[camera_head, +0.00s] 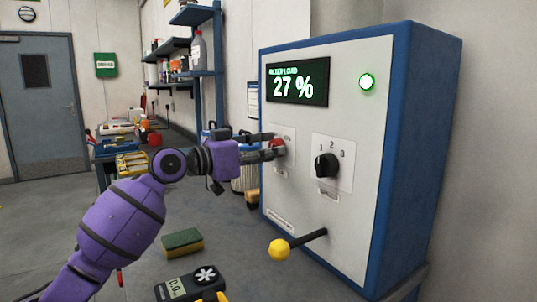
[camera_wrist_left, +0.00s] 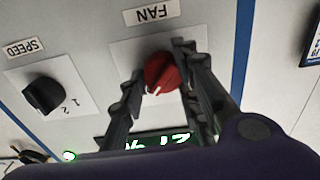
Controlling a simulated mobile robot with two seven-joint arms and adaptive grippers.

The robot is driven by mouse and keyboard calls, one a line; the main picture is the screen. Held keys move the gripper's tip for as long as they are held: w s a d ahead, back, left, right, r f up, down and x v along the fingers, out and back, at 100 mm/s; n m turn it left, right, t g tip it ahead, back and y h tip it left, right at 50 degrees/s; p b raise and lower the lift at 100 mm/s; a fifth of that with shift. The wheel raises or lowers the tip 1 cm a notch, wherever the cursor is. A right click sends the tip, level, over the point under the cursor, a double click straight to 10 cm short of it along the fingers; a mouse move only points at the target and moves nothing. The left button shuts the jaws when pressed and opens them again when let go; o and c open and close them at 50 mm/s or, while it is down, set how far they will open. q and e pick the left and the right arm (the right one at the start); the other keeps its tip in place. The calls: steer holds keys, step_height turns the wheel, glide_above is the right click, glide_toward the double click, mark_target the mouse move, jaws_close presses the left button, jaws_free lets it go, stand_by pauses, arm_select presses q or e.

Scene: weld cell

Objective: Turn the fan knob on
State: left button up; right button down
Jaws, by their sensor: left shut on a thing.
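The red fan knob (camera_head: 278,147) is on the front of the blue-and-white cabinet (camera_head: 345,215), left of the black speed knob (camera_head: 326,165). My left gripper (camera_head: 271,145) reaches it from the left, with its fingers on either side. In the left wrist view, the red knob (camera_wrist_left: 161,73) sits between the two fingers under an upside-down FAN label (camera_wrist_left: 151,13). The gripper is shut on it. The knob's white mark points down and to the left in that view. My right gripper is not in view.
The cabinet display (camera_head: 298,82) reads 27 %, and a green lamp (camera_head: 367,82) is lit. A lever with a yellow ball (camera_head: 279,250) sticks out below the knobs. A sponge (camera_head: 182,242) and a handheld meter (camera_head: 190,285) show below my arm. Shelves (camera_head: 196,50) stand behind.

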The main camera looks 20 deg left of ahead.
arm_select(q)
steer(key=shift+s+d+m, duration=0.1)
steer(key=shift+d+m, duration=0.1)
steer(key=shift+m, duration=0.1)
steer(key=o, duration=0.9)
steer(key=shift+o, duration=0.5)
steer(key=shift+s+d+r, duration=0.1)
steer(key=shift+s, duration=0.05)
steer(key=v, duration=1.2)
